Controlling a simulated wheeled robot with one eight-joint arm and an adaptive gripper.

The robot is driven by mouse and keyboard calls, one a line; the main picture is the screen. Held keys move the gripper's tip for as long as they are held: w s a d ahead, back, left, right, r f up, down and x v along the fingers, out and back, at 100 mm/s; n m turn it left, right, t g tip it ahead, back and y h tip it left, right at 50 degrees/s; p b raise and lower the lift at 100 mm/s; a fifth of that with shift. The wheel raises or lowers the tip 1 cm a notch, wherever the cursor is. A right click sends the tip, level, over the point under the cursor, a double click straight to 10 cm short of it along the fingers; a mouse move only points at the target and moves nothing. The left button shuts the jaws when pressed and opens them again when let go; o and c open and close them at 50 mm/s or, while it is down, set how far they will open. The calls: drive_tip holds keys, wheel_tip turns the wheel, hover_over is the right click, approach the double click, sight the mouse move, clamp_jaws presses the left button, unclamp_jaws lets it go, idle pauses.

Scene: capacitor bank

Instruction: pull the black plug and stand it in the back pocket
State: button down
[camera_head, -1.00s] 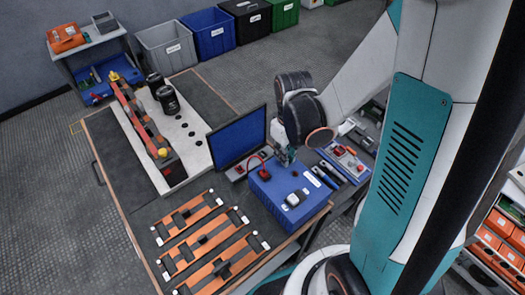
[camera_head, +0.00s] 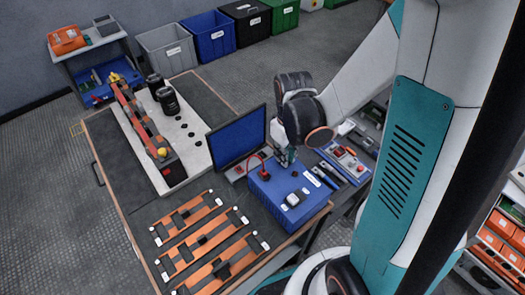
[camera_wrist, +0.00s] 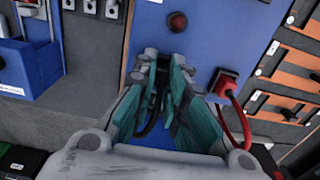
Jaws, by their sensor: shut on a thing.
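My gripper (camera_wrist: 163,72) has teal fingers closed over the blue box (camera_wrist: 200,30) in the wrist view. A black cable (camera_wrist: 153,115) runs down between the fingers, and the black plug itself is mostly hidden by them. In the head view my gripper (camera_head: 286,157) is at the back edge of the blue box (camera_head: 262,193), beside a red plug with a red cable (camera_head: 264,174). The red plug (camera_wrist: 224,82) sits on the box, right of the fingers in the wrist view. I cannot tell which part is the back pocket.
A dark red round part (camera_wrist: 177,22) is on the box top. A monitor (camera_head: 238,138) stands just left of the box. A tray with tools (camera_head: 345,162) lies to the right. Orange bars (camera_head: 190,217) lie at the front left.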

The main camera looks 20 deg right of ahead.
drive_tip(key=shift+s+f, duration=0.35)
drive_tip(key=shift+f, duration=0.15)
drive_tip(key=c, duration=1.8)
unclamp_jaws()
drive_tip(key=shift+o, duration=1.3)
drive_tip(key=shift+w+f, duration=0.2)
drive_tip(key=shift+w, duration=0.15)
drive_tip(key=shift+r, duration=0.2)
drive_tip(key=shift+r, duration=0.2)
drive_tip(key=s+a+r+m+t, duration=0.1)
drive_tip(key=s+a+r+t, duration=0.1)
drive_tip(key=r, duration=0.8)
drive_tip(key=s+a+r+m+t, duration=0.2)
drive_tip(key=s+r+t, duration=0.2)
drive_tip(key=r, duration=0.6)
drive_tip(key=shift+r+m+t, duration=0.25)
drive_tip(key=shift+m+t, duration=0.05)
drive_tip(key=shift+t, duration=0.2)
